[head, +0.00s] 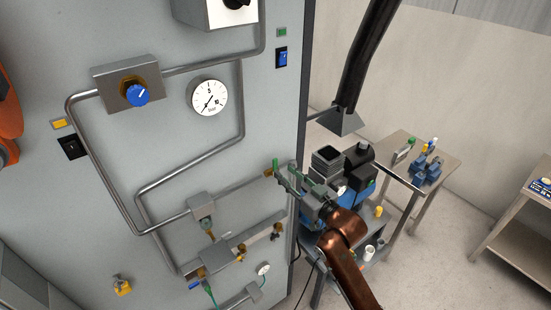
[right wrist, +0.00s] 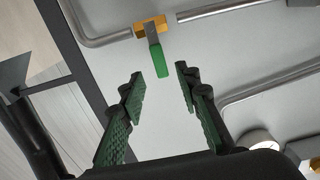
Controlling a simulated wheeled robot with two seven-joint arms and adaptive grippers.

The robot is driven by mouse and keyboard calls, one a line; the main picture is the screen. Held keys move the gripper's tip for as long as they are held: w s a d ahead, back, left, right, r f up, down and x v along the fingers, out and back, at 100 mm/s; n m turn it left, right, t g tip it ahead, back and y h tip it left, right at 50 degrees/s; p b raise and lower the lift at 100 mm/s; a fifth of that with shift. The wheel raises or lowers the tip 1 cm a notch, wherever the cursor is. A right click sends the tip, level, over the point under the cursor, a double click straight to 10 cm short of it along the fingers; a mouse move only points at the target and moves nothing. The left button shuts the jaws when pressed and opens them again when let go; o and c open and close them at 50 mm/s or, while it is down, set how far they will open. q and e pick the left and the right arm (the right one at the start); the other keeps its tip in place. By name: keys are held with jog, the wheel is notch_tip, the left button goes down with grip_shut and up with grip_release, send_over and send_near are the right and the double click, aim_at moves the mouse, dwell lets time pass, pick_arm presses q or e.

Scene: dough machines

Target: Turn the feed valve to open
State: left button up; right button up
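A small valve with a brass body (right wrist: 150,27) and a green lever handle (right wrist: 158,58) sits on a pipe of the grey panel in the right wrist view. The lever points down the picture, toward my right gripper (right wrist: 159,76). The gripper's green-padded fingers are open on either side of the lever's end; I cannot tell whether they touch it. In the head view my right gripper (head: 284,174) is at the panel's right edge and hides most of this valve. No label shows which valve is the feed valve. My left gripper is not in view.
A cart with a blue machine (head: 342,208) stands just right of the panel. A steel table (head: 405,150) stands behind it.

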aim_at(276, 165)
jog(key=p+x, duration=0.1)
jog(key=x, duration=0.5)
jog(key=shift+w+a+p, duration=0.25)
jog(key=shift+p, duration=0.05)
jog(key=shift+c, duration=0.2)
jog(key=shift+f, duration=0.1)
grip_shut()
